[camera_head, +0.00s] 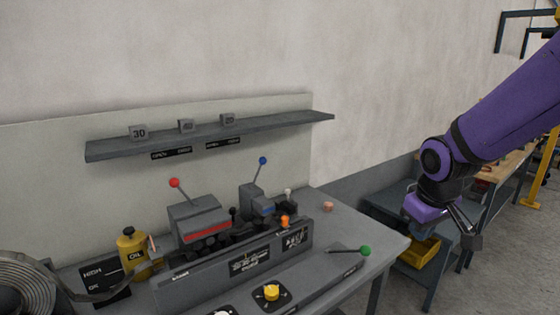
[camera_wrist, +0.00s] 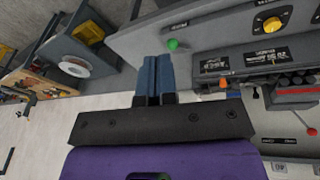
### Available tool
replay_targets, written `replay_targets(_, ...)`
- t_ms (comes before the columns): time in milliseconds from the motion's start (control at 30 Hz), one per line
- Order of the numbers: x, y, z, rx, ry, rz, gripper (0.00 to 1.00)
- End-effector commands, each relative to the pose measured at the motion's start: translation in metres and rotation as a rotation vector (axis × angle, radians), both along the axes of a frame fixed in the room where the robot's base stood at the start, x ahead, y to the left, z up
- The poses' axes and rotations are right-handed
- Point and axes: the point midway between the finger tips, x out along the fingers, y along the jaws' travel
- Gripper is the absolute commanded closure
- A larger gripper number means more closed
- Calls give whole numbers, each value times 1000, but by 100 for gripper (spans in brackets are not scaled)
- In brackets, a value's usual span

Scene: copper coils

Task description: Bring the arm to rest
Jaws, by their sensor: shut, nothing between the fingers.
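My purple arm reaches in from the upper right in the head view. My gripper (camera_head: 468,228) hangs at its end, to the right of the grey machine bench and in front of a dark side table. In the wrist view my gripper (camera_wrist: 152,68) has its two blue-grey fingers side by side, touching, with nothing between them. The fingertips are apart from the bench and its green-knobbed lever (camera_wrist: 173,44).
The bench (camera_head: 385,238) carries a straightening machine (camera_head: 230,262), a green-knobbed lever (camera_head: 365,251) and a yellow oil can (camera_head: 132,246). A wall shelf (camera_head: 210,134) holds numbered blocks. A yellow bin (camera_head: 419,252) sits below my gripper.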

Motion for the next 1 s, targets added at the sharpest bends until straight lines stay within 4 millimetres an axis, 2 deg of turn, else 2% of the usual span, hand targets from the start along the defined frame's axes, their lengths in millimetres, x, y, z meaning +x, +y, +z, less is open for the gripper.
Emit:
replay_targets(33,-10,-3,16,11,-21,-23,100)
replay_targets(200,-44,-9,54,48,-66,-96,100)
replay_targets(500,-113,-16,105,116,-142,-217,100)
replay_targets(700,-157,-16,125,156,-185,-278,100)
replay_targets(800,-171,-15,129,170,-198,-297,100)
replay_targets(1000,-183,-15,132,182,-207,-314,100)
